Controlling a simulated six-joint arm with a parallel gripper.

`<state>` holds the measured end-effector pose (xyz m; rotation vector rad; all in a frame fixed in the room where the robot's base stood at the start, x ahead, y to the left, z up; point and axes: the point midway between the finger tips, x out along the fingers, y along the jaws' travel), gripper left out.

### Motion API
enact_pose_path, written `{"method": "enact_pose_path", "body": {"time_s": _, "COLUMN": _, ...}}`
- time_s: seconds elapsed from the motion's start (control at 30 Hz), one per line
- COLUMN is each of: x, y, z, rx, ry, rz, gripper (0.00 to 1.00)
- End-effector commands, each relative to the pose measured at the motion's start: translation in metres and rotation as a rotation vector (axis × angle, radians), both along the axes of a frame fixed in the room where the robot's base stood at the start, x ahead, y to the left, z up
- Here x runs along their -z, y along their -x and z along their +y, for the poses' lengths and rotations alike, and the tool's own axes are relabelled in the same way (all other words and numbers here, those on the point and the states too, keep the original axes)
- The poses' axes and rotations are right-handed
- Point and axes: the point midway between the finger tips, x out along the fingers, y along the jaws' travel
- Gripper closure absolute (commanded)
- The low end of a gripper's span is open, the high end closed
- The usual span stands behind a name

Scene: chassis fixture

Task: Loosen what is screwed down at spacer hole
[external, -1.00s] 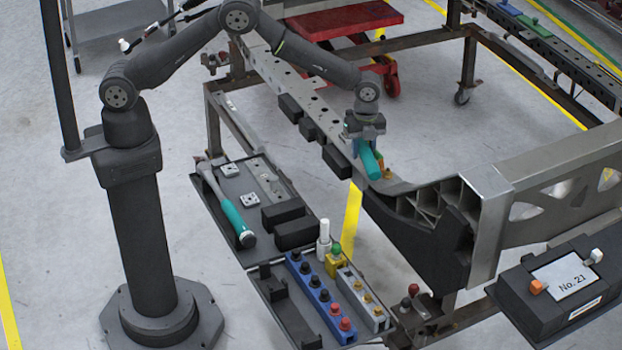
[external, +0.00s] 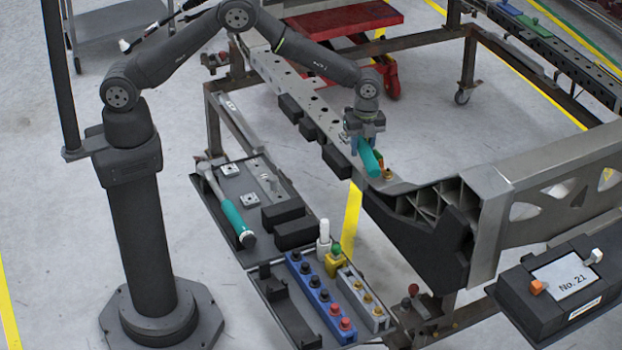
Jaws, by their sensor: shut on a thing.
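My gripper (external: 366,135) points down over the near end of the perforated grey rail (external: 290,82). It is shut on a teal-handled tool (external: 370,158), which hangs tilted at the rail's top face. Small green and orange parts show just behind the tool, and a brass-coloured piece (external: 388,174) sits on the rail to its right. The tool's working end, the spacer hole and whatever is screwed there are hidden or too small to tell.
A dark tray (external: 262,225) below holds a second teal-handled tool (external: 233,212) and black blocks. A blue rack (external: 318,298) with black and red knobs, a grey rack (external: 362,298) and a yellow block (external: 335,264) stand nearer. A wide grey beam (external: 560,165) is at right.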

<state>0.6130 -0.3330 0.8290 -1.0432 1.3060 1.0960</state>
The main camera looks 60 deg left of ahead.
Motion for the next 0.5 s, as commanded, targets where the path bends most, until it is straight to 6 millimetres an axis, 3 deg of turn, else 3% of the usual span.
{"method": "enact_pose_path", "body": {"time_s": 0.03, "x": -0.02, "y": -0.017, "z": -0.001, "rx": -0.005, "ry": 0.019, "rz": -0.051, "gripper": 1.0}}
{"method": "enact_pose_path", "body": {"time_s": 0.5, "x": -0.032, "y": -0.012, "z": -0.003, "rx": -0.001, "ry": 0.016, "rz": -0.039, "gripper": 1.0}}
